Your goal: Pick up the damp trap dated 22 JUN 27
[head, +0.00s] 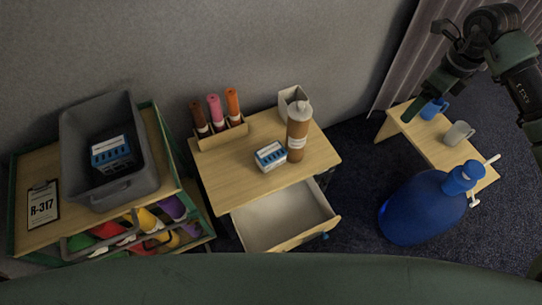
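Two small blue-and-white boxes that look like damp traps are in the head view. One box (270,156) lies on the wooden top of the middle cabinet, left of a brown bottle. The other box (112,152) is inside the grey bin on the left, label side up. The print on both is too small to read, so I cannot tell which is dated 22 JUN 27. My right gripper (410,112) is at the upper right, over the low bench and far from both boxes. Its finger opening is not clear. My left gripper is not in view.
The grey bin (72,128) stands on a shelf beside an R-317 clipboard (42,207). The cabinet drawer (262,222) is open and looks empty. A brown bottle (298,140), white container (290,97) and rolls (215,112) stand on top. A large blue jug (415,210) is at right.

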